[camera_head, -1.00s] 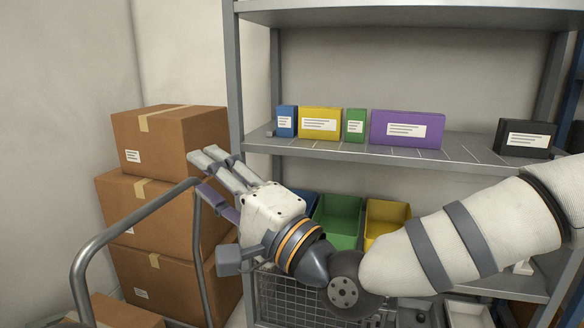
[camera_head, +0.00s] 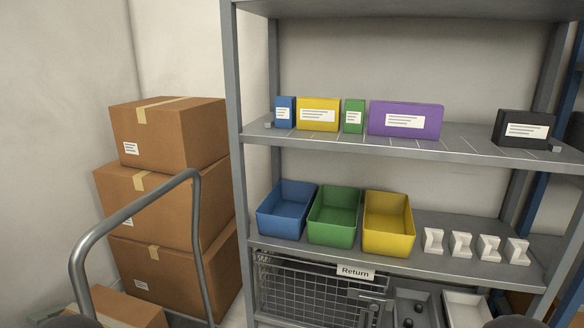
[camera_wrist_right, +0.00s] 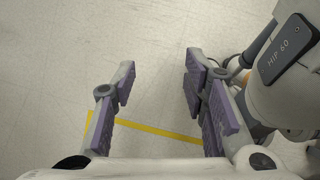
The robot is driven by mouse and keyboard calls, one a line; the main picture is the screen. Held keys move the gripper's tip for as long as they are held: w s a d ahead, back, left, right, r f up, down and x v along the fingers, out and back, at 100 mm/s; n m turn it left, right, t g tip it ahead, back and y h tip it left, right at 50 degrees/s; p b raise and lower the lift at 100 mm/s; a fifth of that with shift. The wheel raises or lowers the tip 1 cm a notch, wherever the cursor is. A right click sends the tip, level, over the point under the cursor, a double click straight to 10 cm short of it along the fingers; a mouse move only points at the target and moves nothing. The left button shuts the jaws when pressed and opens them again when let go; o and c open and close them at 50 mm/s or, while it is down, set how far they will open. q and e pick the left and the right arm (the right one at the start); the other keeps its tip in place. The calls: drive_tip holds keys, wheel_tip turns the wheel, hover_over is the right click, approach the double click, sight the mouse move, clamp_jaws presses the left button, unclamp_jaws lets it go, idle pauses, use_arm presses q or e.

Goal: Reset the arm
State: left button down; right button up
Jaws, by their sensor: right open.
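My right gripper (camera_wrist_right: 158,95) shows in the right wrist view. Its purple-padded fingers are apart with nothing between them. It hangs over the pale floor, beside a grey-white part of my own body at the right of that view. My left gripper is in neither view.
A metal shelf (camera_head: 400,158) holds several boxes, including a purple box (camera_head: 405,120). Below are blue (camera_head: 285,212), green (camera_head: 333,218) and yellow (camera_head: 388,225) bins and several white holders (camera_head: 461,245). Stacked cartons (camera_head: 165,195) and a cart handle (camera_head: 130,220) stand left.

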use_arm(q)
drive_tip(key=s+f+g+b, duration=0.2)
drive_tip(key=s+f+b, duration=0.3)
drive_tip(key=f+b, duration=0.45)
use_arm(e)
drive_tip(key=s+f+g, duration=0.2)
drive_tip(key=s+f, duration=0.2)
drive_tip(key=f, duration=0.6)
use_arm(q)
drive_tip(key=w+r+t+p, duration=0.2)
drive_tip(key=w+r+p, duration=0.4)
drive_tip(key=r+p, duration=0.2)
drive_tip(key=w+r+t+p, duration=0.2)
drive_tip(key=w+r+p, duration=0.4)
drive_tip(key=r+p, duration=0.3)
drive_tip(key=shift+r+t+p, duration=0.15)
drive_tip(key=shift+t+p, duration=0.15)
drive_tip(key=shift+p, duration=0.65)
use_arm(e)
drive_tip(key=w+r+t, duration=0.2)
drive_tip(key=w+r, duration=0.4)
drive_tip(key=r, duration=0.2)
drive_tip(key=w+r+t, duration=0.3)
drive_tip(key=w+r, duration=0.2)
drive_tip(key=r, duration=0.4)
drive_tip(key=shift+w+a, duration=0.35)
drive_tip(key=shift+w, duration=0.05)
drive_tip(key=shift+r, duration=0.15)
